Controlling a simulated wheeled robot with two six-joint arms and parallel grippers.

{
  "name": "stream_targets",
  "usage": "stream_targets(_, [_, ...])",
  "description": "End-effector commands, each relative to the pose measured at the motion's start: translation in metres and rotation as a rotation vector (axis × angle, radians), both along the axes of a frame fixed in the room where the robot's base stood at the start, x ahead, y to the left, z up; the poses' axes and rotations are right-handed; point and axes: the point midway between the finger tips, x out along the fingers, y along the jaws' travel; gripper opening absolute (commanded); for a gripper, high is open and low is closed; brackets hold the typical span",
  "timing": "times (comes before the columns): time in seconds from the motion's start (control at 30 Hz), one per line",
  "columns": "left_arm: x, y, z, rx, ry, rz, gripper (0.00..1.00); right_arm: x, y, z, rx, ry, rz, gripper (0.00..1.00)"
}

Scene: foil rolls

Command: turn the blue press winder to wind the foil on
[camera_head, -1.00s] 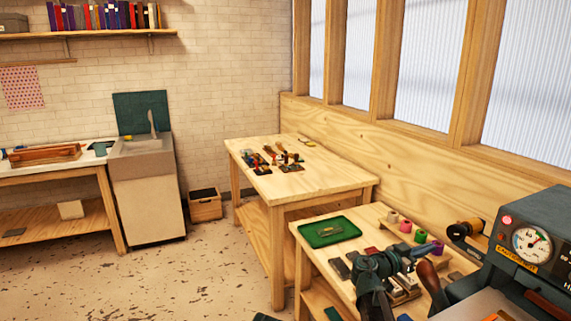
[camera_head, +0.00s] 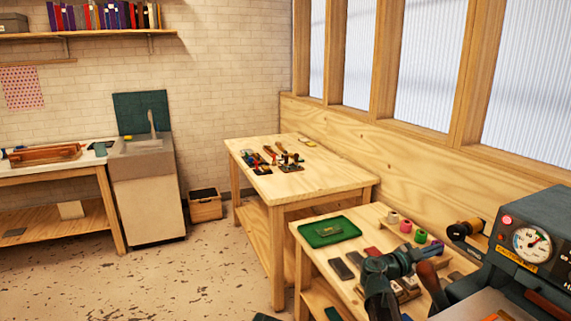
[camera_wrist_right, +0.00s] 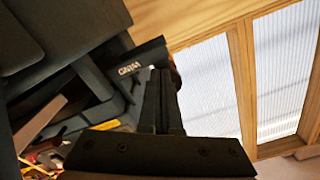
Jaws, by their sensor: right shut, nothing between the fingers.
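The blue press (camera_head: 535,235) stands at the right edge, with a round gauge on its front. A gold foil roll (camera_head: 470,227) sits on a dark spindle at the press's left side; I cannot make out the winder's knob clearly. My right gripper (camera_head: 438,247) is just left of and below this roll, apart from it in the picture. In the right wrist view its fingers (camera_wrist_right: 160,97) are together and empty, beside a dark part of the press (camera_wrist_right: 140,62) with pale lettering. My left gripper is out of view.
Small coloured foil rolls (camera_head: 406,226) stand on the side table left of the press. A green tray (camera_head: 328,231) lies farther left. Several blocks lie under my right arm. A wooden table (camera_head: 318,178) with hand tools stands behind, and a wooden window wall runs along the right.

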Motion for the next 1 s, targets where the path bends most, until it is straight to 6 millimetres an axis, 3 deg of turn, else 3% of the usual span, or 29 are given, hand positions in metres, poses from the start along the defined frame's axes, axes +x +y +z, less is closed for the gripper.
stream_targets(0.2, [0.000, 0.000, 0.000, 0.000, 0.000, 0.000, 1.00, 0.011, -0.024, 0.000, 0.000, 0.001, -0.002, 0.00])
stream_targets(0.4, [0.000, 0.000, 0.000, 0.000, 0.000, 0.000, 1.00, 0.015, -0.036, 0.000, 0.000, 0.001, 0.000, 0.00])
stream_targets(1.0, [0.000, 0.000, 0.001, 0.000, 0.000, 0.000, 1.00, 0.016, -0.039, 0.001, 0.000, 0.001, 0.000, 0.00])
